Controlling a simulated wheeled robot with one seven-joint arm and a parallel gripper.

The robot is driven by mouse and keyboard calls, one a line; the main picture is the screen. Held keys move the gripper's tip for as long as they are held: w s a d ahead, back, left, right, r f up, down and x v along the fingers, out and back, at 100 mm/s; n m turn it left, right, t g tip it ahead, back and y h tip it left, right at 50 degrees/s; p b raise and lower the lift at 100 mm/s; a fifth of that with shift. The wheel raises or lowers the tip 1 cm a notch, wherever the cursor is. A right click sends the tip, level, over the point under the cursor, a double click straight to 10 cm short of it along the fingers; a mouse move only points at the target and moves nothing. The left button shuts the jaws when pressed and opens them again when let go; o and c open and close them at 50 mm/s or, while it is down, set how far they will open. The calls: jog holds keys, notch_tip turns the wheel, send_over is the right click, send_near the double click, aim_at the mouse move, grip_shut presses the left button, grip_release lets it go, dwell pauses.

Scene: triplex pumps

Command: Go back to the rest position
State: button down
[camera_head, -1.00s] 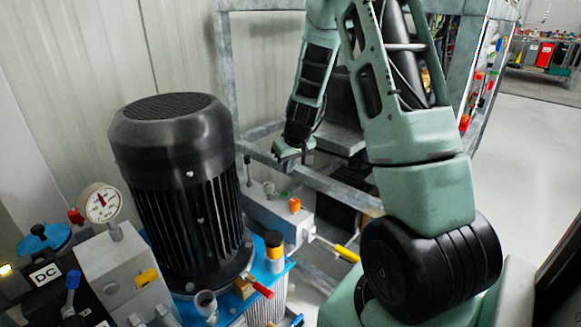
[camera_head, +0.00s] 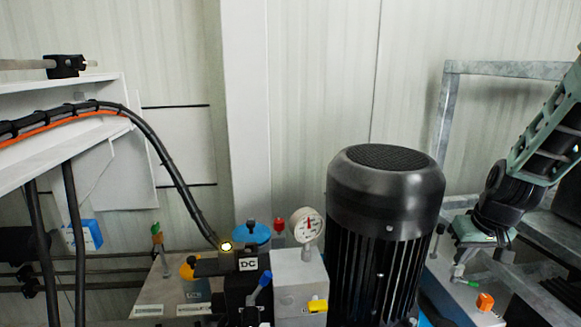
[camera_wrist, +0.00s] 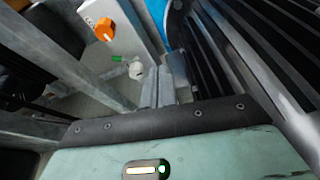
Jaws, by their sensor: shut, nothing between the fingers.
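My gripper (camera_head: 460,267) hangs at the right of the head view, below my green and black wrist, just right of the black motor. In the wrist view its two grey fingers (camera_wrist: 160,88) are together with nothing between them. They point toward a grey block with an orange knob (camera_wrist: 104,29) and a small green part (camera_wrist: 118,58). The orange knob also shows in the head view (camera_head: 485,301), to the right of and below the fingers. Whether the fingertips touch anything cannot be told.
The ribbed black motor (camera_head: 385,220) stands close left of my gripper. A pressure gauge (camera_head: 306,225), a DC-labelled block (camera_head: 248,265) and a blue cap (camera_head: 252,233) stand further left. A grey metal frame (camera_head: 442,130) rises behind my arm. Thick black hoses (camera_head: 165,160) hang at left.

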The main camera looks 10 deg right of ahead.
jog(key=s+a+r+n+g, duration=0.1)
jog(key=s+a+r+n, duration=0.15)
jog(key=s+a, duration=0.65)
jog(key=s+a+r+n+g, duration=0.1)
jog(key=s+a+n, duration=0.3)
jog(key=s+a, duration=0.5)
jog(key=s+a+r+n+g, duration=0.1)
jog(key=s+a+r+n, duration=0.15)
jog(key=s+a, duration=0.65)
jog(key=w+a+r+p, duration=0.1)
jog(key=r+p, duration=1.5)
jog(key=w+a+r+p, duration=0.2)
jog(key=r+p, duration=1.4)
jog(key=shift+w+a+y+p, duration=0.15)
jog(key=shift+w+y+p, duration=0.15)
jog(key=shift+y, duration=0.1)
